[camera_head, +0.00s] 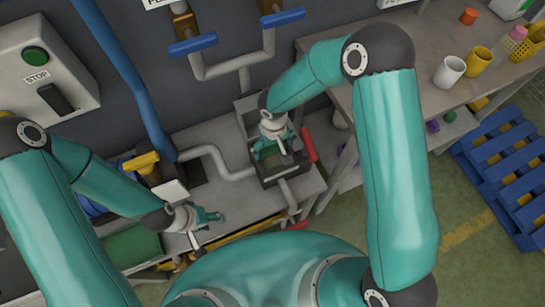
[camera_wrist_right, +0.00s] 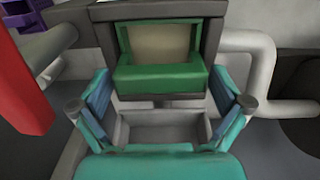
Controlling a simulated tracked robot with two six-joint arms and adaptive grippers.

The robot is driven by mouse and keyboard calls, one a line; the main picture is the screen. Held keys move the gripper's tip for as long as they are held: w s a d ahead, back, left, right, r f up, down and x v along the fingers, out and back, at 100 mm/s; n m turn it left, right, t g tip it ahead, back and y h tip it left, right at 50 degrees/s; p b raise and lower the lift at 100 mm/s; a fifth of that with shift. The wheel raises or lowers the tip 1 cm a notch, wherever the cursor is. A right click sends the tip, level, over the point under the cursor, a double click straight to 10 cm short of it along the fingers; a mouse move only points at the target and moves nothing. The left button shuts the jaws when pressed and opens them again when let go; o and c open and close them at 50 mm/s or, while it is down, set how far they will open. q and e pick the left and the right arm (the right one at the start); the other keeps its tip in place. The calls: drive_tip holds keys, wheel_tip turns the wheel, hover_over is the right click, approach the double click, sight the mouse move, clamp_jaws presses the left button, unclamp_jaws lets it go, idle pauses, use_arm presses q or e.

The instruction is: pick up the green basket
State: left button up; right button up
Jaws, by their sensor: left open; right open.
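The green basket (camera_wrist_right: 160,78) shows in the right wrist view as a green-rimmed box with a beige inside. It sits in a dark grey frame (camera_wrist_right: 101,12). My right gripper (camera_wrist_right: 160,90) is open, with one finger at each side of the basket's near side; I see no contact. In the head view my right gripper (camera_head: 277,148) is over the dark holder on the bench and partly hides what is in it. My left gripper (camera_head: 203,226) is open and empty, over the front left of the bench.
A red handle (camera_head: 308,144) stands close to the right of the holder. White pipes (camera_head: 232,166) run to its left. A shelf with mugs (camera_head: 449,71) is at the right, and a blue pallet (camera_head: 502,165) lies on the floor. A green bin (camera_head: 130,246) is at lower left.

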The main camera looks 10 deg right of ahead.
drive_tip(key=c, duration=1.5)
drive_tip(key=shift+r, duration=0.1)
